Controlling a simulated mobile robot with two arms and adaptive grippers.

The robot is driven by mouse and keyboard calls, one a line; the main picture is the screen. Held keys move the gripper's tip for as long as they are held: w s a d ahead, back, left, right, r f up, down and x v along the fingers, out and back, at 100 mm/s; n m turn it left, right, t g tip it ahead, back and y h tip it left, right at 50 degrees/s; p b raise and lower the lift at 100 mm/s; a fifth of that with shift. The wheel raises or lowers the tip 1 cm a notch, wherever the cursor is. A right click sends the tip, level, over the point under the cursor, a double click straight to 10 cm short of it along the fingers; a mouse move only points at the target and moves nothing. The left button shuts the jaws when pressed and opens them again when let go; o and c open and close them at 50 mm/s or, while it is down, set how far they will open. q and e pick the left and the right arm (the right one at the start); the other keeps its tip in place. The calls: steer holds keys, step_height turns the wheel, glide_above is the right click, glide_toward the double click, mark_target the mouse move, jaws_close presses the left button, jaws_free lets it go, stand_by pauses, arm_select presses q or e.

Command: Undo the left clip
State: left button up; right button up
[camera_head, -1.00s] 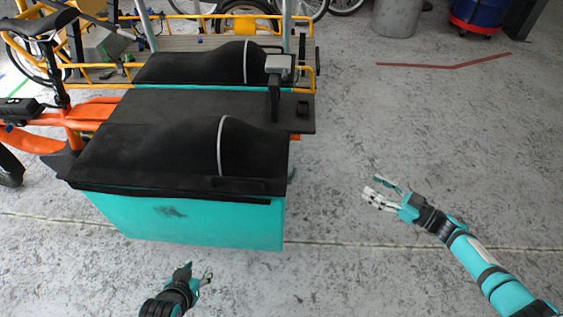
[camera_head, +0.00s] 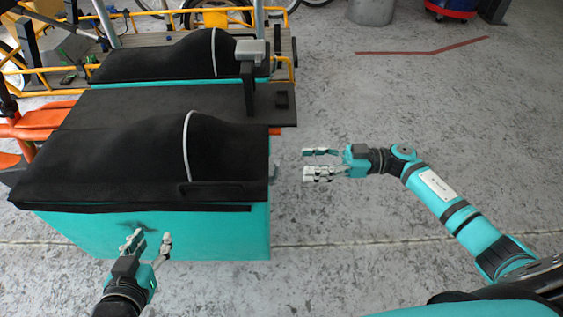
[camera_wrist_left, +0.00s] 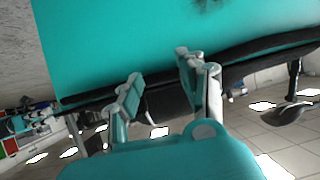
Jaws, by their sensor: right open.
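A teal cargo box (camera_head: 200,232) with a black soft cover (camera_head: 110,150) stands at the left in the head view. A dark strap-like piece (camera_head: 215,188) lies along the cover's front right edge; I cannot tell whether it is the left clip. My left gripper (camera_head: 152,240) is open and empty in front of the box's near wall, below the cover's edge. In the left wrist view its fingers (camera_wrist_left: 160,82) are apart, with the teal wall and black cover edge (camera_wrist_left: 240,52) beyond them. My right gripper (camera_head: 308,163) is open and empty, just right of the box.
A second black cover (camera_head: 160,58) lies behind, with a dark flat panel (camera_head: 170,105) between the two. A grey-topped post (camera_head: 249,70) rises at the panel's right. Orange bike frame parts (camera_head: 40,118) are at the left. The concrete floor (camera_head: 430,110) at the right is clear.

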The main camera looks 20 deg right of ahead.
arm_select(q)
steer(key=shift+w+d+r+t+h+b, duration=0.1)
steer(key=shift+w+d+r+t+b, duration=0.1)
steer(key=shift+w+r+t, duration=0.3)
steer(key=shift+w+d+r+t+h+b, duration=0.1)
steer(key=shift+w+d+r+t, duration=0.15)
steer(key=shift+r, duration=0.45)
steer(key=shift+w+d+r+t+h+b, duration=0.1)
steer(key=shift+w+r+t, duration=0.2)
steer(key=shift+r+t, duration=0.25)
arm_select(e)
steer(key=x, duration=0.7)
steer(key=shift+a, duration=0.25)
steer(key=shift+w, duration=0.1)
jaws_close()
